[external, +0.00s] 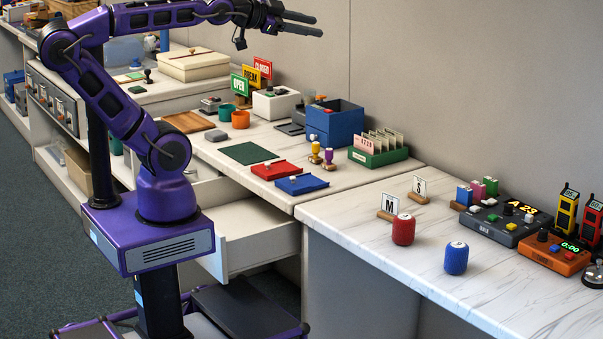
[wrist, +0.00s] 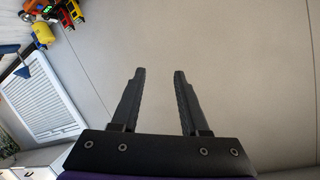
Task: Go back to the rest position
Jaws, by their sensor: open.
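My gripper (external: 318,25) is at the end of my purple arm, raised high above the far counter in the external view. It points to the right, towards the wall. In the wrist view my gripper (wrist: 158,72) shows two dark fingers spread apart with nothing between them. Behind the fingers is only the plain wall (wrist: 240,60). My gripper touches nothing in either view.
Below the arm, the counter (external: 350,192) holds signs, a blue box (external: 335,123), a green card tray (external: 378,158) and mats. A drawer (external: 250,230) stands open near my base. The right counter (external: 350,225) holds a red can (external: 403,230) and a blue can (external: 455,258).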

